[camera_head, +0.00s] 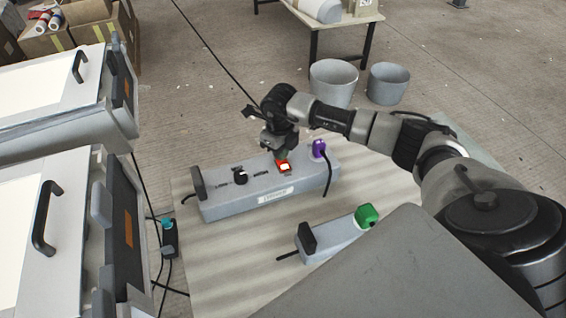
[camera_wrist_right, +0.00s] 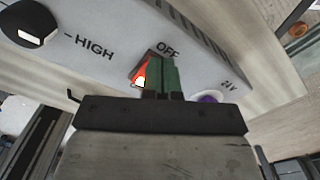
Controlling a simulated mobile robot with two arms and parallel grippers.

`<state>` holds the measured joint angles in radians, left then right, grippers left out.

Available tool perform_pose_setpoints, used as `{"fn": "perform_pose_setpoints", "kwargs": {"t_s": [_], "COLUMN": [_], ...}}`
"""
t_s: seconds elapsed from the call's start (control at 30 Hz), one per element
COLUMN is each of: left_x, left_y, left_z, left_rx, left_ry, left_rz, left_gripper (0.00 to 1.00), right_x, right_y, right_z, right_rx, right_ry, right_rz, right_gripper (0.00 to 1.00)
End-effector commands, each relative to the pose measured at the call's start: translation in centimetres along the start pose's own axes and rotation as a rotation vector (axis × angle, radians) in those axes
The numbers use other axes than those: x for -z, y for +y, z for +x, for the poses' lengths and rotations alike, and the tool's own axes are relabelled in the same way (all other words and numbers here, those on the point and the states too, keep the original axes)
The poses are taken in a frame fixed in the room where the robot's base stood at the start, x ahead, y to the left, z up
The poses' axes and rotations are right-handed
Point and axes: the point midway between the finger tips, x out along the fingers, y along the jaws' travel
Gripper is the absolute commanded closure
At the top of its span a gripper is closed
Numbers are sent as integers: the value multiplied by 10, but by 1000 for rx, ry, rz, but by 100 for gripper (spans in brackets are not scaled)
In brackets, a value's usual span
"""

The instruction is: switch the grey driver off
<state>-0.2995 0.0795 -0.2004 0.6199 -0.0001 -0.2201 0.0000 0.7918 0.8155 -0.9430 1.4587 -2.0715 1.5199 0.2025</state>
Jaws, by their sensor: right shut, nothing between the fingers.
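The grey driver (camera_head: 230,207) is a long grey box with a labelled front plate, lying on a pale board. Its red rocker switch (camera_head: 284,167) glows near the middle of the top, and it also shows lit in the right wrist view (camera_wrist_right: 139,78), beside the word OFF. My right gripper (camera_head: 281,155) is shut and empty, right at the switch. In the right wrist view its green fingertips (camera_wrist_right: 164,68) overlap the switch and hide part of it; I cannot tell whether they touch it. My left gripper is not in view.
A black knob (camera_head: 240,176) and a purple plug (camera_head: 319,147) sit on the driver's top. A smaller grey box (camera_head: 325,239) with a green plug (camera_head: 366,214) lies in front. Two grey buckets (camera_head: 334,82) stand behind. Grey cases (camera_head: 62,170) fill the left side.

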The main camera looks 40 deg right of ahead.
Motion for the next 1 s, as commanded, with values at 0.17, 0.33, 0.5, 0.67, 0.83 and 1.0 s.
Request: {"fn": "perform_pose_setpoints", "kwargs": {"t_s": [0.17, 0.33, 0.5, 0.67, 0.83, 1.0], "left_x": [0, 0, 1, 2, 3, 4], "left_y": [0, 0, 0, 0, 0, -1], "left_z": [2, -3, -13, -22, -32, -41], "left_rx": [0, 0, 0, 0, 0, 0], "left_ry": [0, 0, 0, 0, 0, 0], "left_rz": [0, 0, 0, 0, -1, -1], "left_gripper": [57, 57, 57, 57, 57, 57], "right_x": [0, 0, 0, 0, 0, 0], "right_y": [0, 0, 0, 0, 0, 0], "right_z": [3, -3, -17, -30, -43, -57], "right_rx": [0, 0, -1, -1, 0, 0], "right_ry": [2, 2, 1, 1, 1, 1], "right_rz": [0, -1, -1, -1, 0, 0], "right_gripper": [100, 100, 100, 100, 100, 100]}}
